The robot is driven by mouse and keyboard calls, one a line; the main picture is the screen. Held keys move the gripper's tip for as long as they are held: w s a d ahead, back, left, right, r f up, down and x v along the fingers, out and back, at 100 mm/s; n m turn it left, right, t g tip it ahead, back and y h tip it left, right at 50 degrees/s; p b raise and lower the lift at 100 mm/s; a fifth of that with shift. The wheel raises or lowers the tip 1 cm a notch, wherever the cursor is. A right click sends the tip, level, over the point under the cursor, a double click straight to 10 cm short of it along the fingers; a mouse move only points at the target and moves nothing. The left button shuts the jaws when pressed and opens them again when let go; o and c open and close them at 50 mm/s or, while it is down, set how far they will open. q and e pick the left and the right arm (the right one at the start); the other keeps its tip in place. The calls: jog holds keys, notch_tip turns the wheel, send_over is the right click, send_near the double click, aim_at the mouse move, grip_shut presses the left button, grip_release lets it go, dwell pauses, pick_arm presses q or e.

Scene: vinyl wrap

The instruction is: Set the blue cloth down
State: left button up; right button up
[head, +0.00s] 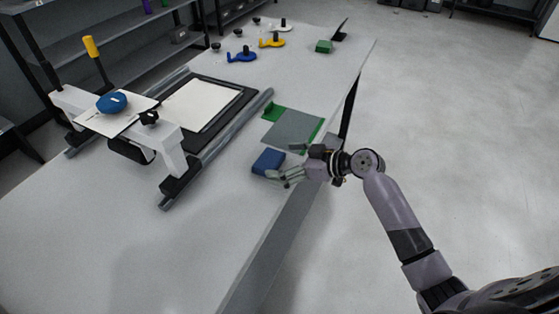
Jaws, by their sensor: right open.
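The blue cloth (268,161) is a small folded block near the right edge of the white table. It appears to rest on the tabletop, just in front of a grey mat with green edges. My right gripper (291,163) is open at the table's edge, just right of the cloth. Its fingers point left, one close to the cloth's right side and one above the grey mat. I cannot tell whether the lower finger touches the cloth. My left gripper is not in view.
The grey mat (292,127) lies behind the cloth. A white gantry (170,147) with a blue round piece (111,103) spans rails at left, by a framed white sheet (196,103). Blue (242,56) and yellow (272,41) tools lie farther back. The table's front is clear.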

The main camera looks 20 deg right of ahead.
jog(key=b+v, duration=0.1)
jog(key=v, duration=0.9)
jog(key=shift+s+d+r+b, duration=0.15)
jog(key=shift+s+d+b, duration=0.05)
jog(key=shift+s+b, duration=0.15)
